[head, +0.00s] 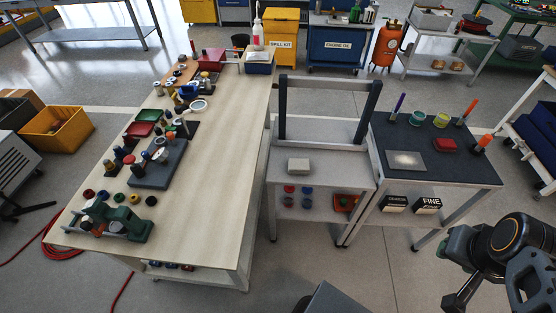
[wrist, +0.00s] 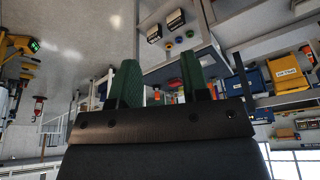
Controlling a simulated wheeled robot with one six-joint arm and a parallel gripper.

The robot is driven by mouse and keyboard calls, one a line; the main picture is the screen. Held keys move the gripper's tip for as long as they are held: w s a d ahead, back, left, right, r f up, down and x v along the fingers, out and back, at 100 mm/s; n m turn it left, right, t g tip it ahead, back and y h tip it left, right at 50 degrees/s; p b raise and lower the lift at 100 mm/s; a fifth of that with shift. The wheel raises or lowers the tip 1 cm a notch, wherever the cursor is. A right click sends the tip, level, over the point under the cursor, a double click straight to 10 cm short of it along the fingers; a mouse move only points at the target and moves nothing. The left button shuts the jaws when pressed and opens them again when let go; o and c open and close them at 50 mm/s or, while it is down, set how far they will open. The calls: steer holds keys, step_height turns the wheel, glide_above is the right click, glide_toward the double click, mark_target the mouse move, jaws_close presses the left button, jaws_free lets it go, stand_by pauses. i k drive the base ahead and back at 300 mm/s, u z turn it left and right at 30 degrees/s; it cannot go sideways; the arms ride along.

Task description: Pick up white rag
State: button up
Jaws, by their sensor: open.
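No thing is plainly a white rag. A pale, low, folded-looking block (head: 299,165) lies on the grey cart (head: 330,159), in the head view; I cannot tell whether it is cloth. A white, cloth-like patch (head: 259,57) also shows on top of a blue bin at the far end of the long table. My gripper (wrist: 160,82) is open and empty in the wrist view, its two green fingers well apart. In the head view my arm is at the lower right, well away from both pale things.
The long table (head: 215,170) carries several tools and parts. A dark-topped table (head: 465,173) right of the cart holds a light plate (head: 406,161), cups and markers. A dark upright frame (head: 330,84) stands at the cart's back. Floor (head: 390,270) is clear in front.

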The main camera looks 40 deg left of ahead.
mark_target(295, 166)
steer(key=u, duration=1)
steer(key=i, duration=0.85)
steer(key=u, duration=1)
